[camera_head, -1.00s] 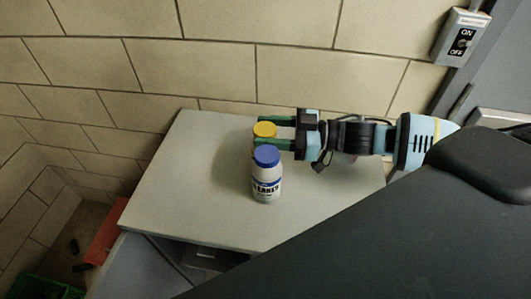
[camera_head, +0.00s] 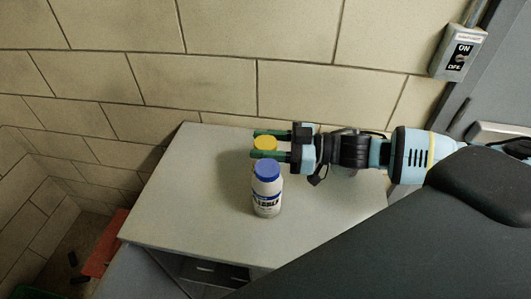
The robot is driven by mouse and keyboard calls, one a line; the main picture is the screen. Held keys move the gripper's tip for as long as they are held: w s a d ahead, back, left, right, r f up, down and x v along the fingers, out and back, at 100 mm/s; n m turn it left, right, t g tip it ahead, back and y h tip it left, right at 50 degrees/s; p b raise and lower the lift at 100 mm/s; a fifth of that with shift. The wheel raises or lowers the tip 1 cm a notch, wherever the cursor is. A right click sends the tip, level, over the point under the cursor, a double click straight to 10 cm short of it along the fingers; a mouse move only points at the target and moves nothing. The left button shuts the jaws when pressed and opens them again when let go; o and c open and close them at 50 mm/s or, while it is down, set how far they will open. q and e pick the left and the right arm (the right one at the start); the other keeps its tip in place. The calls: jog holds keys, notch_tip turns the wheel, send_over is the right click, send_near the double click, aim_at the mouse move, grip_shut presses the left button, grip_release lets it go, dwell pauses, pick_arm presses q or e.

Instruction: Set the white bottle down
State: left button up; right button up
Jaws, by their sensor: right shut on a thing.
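My right gripper (camera_head: 254,144) reaches in from the right over the grey tabletop (camera_head: 200,205). Its two green fingers are shut on a yellow-capped bottle (camera_head: 265,143). Only the cap shows clearly; the body is hidden behind the near finger and the bottle in front, so I cannot tell its colour or whether its base touches the table. A white bottle with a blue cap (camera_head: 267,190) and a dark-lettered label stands upright on the table, just in front of the gripper. My left gripper is not in view.
A block wall (camera_head: 215,85) runs behind the table. An on/off switch box (camera_head: 458,54) is at the upper right. A red object (camera_head: 103,250) lies low at the left, beyond the table edge. The tabletop is clear to the left and front of the bottles.

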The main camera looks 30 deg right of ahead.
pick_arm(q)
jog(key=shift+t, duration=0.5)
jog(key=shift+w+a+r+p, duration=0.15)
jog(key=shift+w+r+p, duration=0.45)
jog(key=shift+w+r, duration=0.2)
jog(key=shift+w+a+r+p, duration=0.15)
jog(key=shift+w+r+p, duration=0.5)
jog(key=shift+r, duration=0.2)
pick_arm(e)
notch_tip(320, 180, up, 18)
